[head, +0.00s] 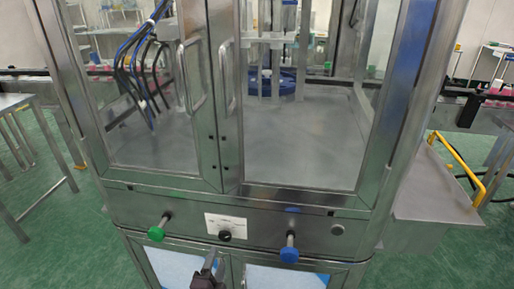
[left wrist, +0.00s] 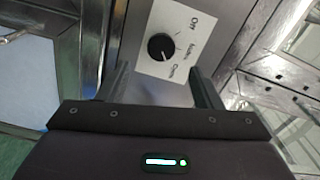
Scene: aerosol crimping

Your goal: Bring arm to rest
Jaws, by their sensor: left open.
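My left gripper (head: 209,267) shows low in the head view, in front of the steel cabinet and just below its control panel. In the left wrist view its two fingers (left wrist: 160,82) stand apart with nothing between them. A black rotary knob (left wrist: 160,46) on a white label (left wrist: 188,28) lies beyond the fingertips, apart from them. The label's top word reads "Off"; the other words are too small to read surely. In the head view the knob (head: 225,235) sits between a green button (head: 157,232) and a blue button (head: 289,252). My right gripper is not in view.
The steel cabinet (head: 270,195) with glazed doors fills the middle. Its door handles (head: 190,75) and both buttons stick out towards me. A steel side shelf (head: 435,190) with a yellow rail (head: 462,165) is at right, a steel table (head: 20,102) at left. Green floor is open at lower left.

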